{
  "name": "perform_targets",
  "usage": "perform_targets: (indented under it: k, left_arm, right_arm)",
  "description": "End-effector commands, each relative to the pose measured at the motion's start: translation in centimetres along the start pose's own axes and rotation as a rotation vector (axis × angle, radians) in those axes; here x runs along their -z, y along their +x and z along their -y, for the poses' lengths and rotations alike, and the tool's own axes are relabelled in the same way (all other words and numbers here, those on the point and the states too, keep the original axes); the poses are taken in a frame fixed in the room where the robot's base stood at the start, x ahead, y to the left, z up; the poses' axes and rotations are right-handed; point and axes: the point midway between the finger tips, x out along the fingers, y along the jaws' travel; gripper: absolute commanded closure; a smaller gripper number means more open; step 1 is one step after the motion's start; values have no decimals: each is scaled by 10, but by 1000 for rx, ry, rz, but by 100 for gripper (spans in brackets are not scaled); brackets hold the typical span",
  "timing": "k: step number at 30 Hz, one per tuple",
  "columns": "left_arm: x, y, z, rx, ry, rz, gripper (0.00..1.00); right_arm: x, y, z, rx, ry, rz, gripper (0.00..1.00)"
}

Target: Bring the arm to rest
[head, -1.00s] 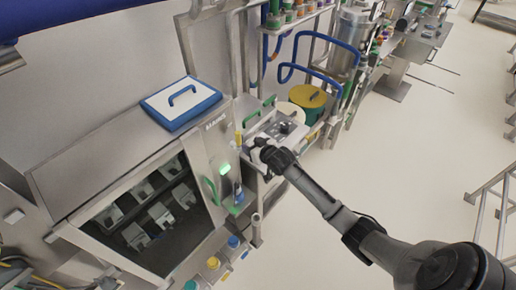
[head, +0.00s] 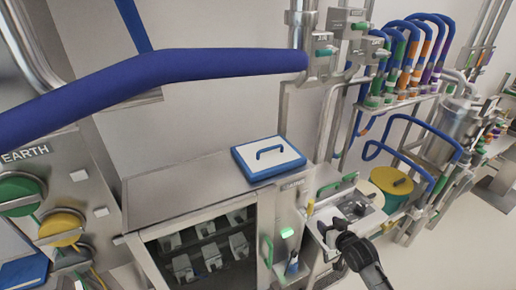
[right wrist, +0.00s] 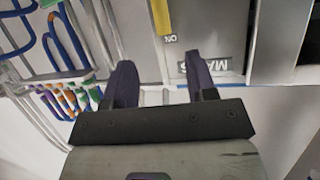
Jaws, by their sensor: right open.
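My right arm (head: 366,266) comes in from the lower right in the head view. Its gripper (head: 336,232) is in front of a small metal shelf with a tray on it, at the right side of the cabinet. Whether it touches the shelf cannot be told. In the right wrist view the two dark fingers of the right gripper (right wrist: 161,80) are spread apart, with nothing between them. My left gripper is not in view.
Right of the shelf are a yellow-lidded drum (head: 402,182) and blue pipes. A thick blue pipe (head: 150,72) crosses the upper left. Floor is clear at lower right.

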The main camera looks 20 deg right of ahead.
Motion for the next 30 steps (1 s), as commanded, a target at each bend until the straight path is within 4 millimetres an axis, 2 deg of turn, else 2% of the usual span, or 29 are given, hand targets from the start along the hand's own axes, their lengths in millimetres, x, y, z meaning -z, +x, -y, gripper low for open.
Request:
perform_targets:
  k: [5, 9, 11, 14, 17, 19, 23, 27, 30]
  left_arm:
    - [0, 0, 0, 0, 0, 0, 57]
    - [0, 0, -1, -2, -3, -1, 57]
    - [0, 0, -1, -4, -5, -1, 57]
    - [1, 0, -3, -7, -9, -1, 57]
    - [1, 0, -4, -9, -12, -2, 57]
    - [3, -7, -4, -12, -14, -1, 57]
    - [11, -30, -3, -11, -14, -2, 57]
    - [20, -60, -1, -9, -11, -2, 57]
    - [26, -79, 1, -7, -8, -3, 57]
  right_arm:
    - [-2, 0, 0, -2, -21, 12, 49]
    - [-21, -2, -6, -33, -75, 136, 49]
    - [-27, -7, -8, -53, -116, 204, 49]
    - [-21, -28, 0, -79, -206, 294, 49]
    - [-8, -58, 27, -80, -293, 354, 49]
    - [-6, -88, 52, -67, -339, 399, 49]
    - [-18, -157, 97, -13, -380, 488, 49]
    - [-34, -234, 139, 77, -363, 553, 49]
    - [-50, -278, 158, 137, -332, 615, 49]
